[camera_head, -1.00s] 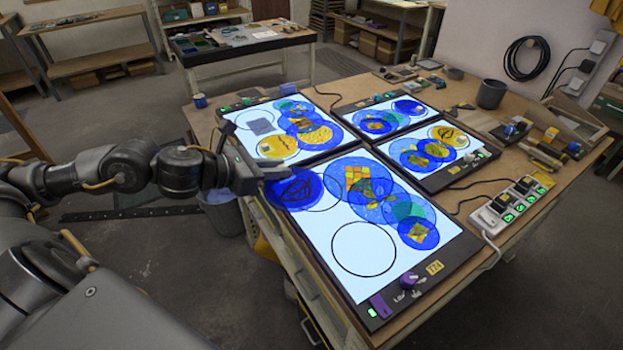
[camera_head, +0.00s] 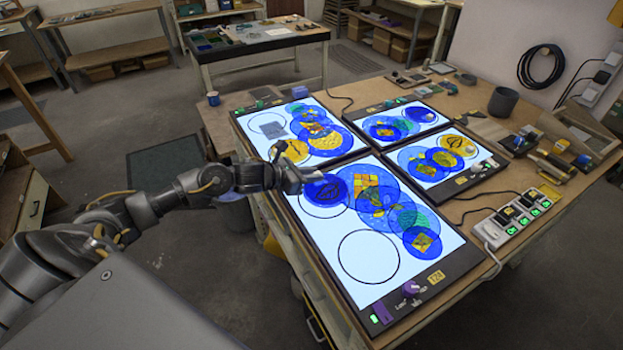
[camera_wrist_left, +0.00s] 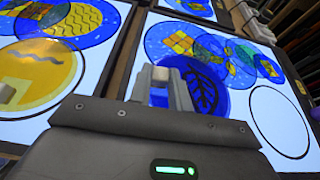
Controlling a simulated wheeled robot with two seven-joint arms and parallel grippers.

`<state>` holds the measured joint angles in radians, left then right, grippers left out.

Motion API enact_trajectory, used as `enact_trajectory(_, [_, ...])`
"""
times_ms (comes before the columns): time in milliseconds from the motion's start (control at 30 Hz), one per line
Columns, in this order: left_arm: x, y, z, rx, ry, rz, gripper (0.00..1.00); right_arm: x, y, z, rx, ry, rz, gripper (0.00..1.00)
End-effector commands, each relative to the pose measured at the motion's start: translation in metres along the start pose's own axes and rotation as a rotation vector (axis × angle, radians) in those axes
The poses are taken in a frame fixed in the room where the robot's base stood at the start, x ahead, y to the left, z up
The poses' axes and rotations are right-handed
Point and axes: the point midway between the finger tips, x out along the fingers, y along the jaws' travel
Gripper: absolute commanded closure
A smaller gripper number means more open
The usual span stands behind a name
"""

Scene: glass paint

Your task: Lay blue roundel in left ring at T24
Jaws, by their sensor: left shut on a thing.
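The blue roundel (camera_head: 327,189), a dark blue disc with a leaf drawing, is in my left gripper (camera_head: 304,177). My gripper is shut on its near left edge. In the left wrist view the roundel (camera_wrist_left: 203,96) shows beyond the fingers (camera_wrist_left: 172,88). It overlaps most of the left ring (camera_head: 322,215) on the lit panel marked T24 (camera_head: 436,278); the ring's lower arc shows below it. I cannot tell whether the roundel touches the panel. My right gripper is not in view.
An empty ring (camera_head: 368,257) lies nearer on the same panel. A patterned roundel cluster (camera_head: 372,191) lies right of the blue roundel. Other lit panels stand behind, one with a yellow roundel (camera_head: 294,151). A purple knob (camera_head: 411,287) sits at the front edge.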

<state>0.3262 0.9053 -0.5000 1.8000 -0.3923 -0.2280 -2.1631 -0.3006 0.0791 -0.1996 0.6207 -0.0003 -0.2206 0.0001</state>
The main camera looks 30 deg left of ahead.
Motion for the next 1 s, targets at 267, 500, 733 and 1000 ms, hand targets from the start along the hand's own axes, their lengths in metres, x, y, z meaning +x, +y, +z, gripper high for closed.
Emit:
enact_trajectory(267, [0.007,-0.001,-0.020,-0.001,0.001,0.000,1.00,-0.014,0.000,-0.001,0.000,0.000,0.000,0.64])
enact_trajectory(500, [0.008,-0.001,-0.022,0.000,0.001,0.000,1.00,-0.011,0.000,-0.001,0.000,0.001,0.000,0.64])
enact_trajectory(733, [0.009,-0.001,-0.024,0.000,0.003,0.000,0.66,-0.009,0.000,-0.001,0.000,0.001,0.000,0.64])
enact_trajectory(1000, [0.009,-0.001,-0.024,0.000,0.003,0.000,0.59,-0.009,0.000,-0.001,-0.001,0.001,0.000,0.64])
